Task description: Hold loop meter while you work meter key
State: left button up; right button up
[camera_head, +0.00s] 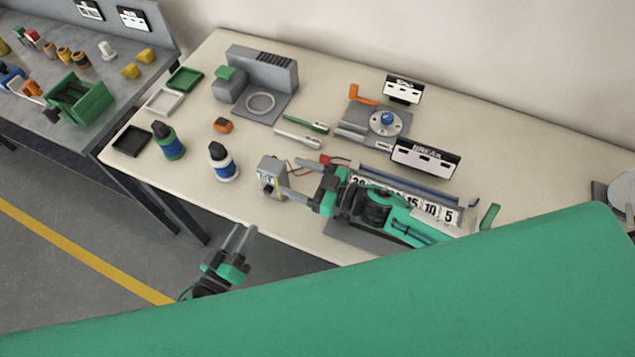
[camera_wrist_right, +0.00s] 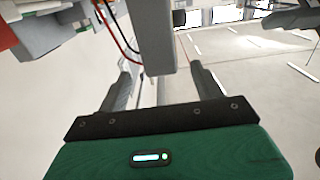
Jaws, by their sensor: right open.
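The loop meter (camera_head: 268,172) is a small grey box with a yellowish patch, standing near the front edge of the table, with red wires beside it. My right gripper (camera_head: 289,176) is open, its fingers pointing left at the meter. In the right wrist view a grey upright part (camera_wrist_right: 152,40), seemingly the meter, stands between the spread fingers of this gripper (camera_wrist_right: 161,75), with gaps on both sides. My left gripper (camera_head: 245,229) is open and empty, in front of the table edge, apart from the meter. I cannot make out the meter key for certain.
A grey fixture (camera_head: 278,78), a plate with a blue knob (camera_head: 387,118) and a BREAK sign (camera_head: 426,158) stand farther back. Two bottles (camera_head: 222,165) (camera_head: 168,142) and small trays (camera_head: 131,140) are at left. My right arm covers the numbered strip (camera_head: 430,210) partly.

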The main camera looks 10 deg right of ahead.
aim_at(272, 168)
jog(key=x, duration=0.7)
jog(key=c, duration=1.2)
jog(key=shift+c, duration=0.2)
pick_arm(q)
jog(key=shift+c, duration=0.3)
grip_shut()
dwell(1.1)
